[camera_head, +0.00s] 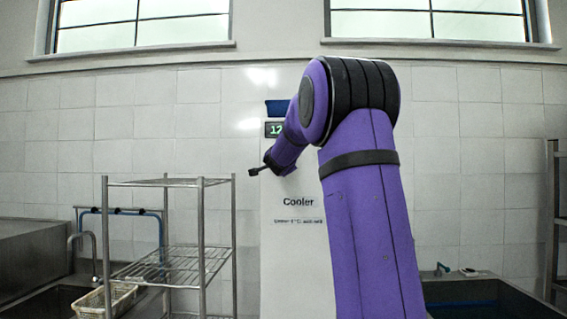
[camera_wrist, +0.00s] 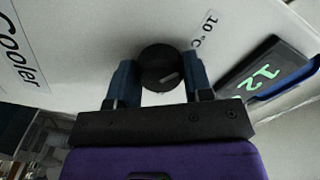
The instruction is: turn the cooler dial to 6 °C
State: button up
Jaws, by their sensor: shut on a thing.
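The cooler (camera_head: 292,250) is a tall white panel labelled "Cooler" in the head view, with smaller print below. Its black round dial (camera_wrist: 158,62) shows in the wrist view, with a short pale pointer mark on its face. My gripper (camera_wrist: 160,74) has its two blue fingers on either side of the dial and is shut on it. A "10 °C" label (camera_wrist: 206,28) is printed near the dial. The green display (camera_wrist: 263,76) reads 12; it also shows in the head view (camera_head: 274,129), partly covered by my arm. The dial and my fingertips are hidden there.
A metal rack (camera_head: 170,265) stands left of the cooler, with a sink and a pale basket (camera_head: 105,300) beyond it. Another sink (camera_head: 470,292) is at the right. A tiled wall with windows is behind.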

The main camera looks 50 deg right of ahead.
jog(key=o, duration=0.9)
jog(key=shift+o, duration=0.2)
jog(key=shift+s+a, duration=0.1)
jog(key=v, duration=1)
jog(key=shift+s+a, duration=0.15)
jog(key=shift+s, duration=0.1)
